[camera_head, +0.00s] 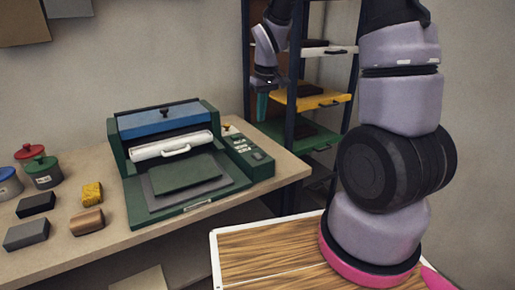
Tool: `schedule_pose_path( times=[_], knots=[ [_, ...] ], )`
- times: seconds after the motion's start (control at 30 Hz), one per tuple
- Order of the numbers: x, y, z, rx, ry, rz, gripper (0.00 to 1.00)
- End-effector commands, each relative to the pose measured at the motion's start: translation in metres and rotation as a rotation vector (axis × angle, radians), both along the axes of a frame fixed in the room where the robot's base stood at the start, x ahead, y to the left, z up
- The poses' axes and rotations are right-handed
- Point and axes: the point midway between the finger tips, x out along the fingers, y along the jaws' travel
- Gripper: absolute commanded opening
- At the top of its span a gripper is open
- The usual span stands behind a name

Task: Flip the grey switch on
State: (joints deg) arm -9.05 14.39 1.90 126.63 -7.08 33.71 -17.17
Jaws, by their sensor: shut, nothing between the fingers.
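A green machine (220,119) with a blue lid (158,119) and a white roller with a handle stands on the bench. Its right side carries a control panel (246,146) with several small pale switches and a small knob. The switches are too small for me to tell which one is grey or how each is set. My gripper (262,106) hangs pointing down, shut and empty, to the right of and above the panel, apart from it in the picture. Its teal fingers show against the dark rack.
A dark rack with coloured shelves (325,100) stands behind my gripper. Red (29,152) and green (41,165) lidded jars and several small blocks lie on the bench (105,245) at left. My arm fills the right side, above a wooden top.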

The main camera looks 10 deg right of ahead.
Motion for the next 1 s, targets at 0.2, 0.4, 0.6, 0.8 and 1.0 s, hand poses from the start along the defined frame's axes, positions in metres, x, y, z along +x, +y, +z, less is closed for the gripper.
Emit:
schedule_pose_path(
  times=[0.2,0.4,0.6,0.8,1.0],
  knots=[
    [0.0,0.0,-0.002,0.0,0.001,-0.001,0.0],
    [0.003,0.001,-0.026,0.0,0.005,-0.002,0.0],
    [0.01,0.004,-0.069,-0.001,0.006,-0.001,0.0],
    [0.017,0.006,-0.108,0.0,0.004,-0.001,0.0],
    [0.022,0.007,-0.131,0.0,0.001,-0.002,0.0]
  ],
)
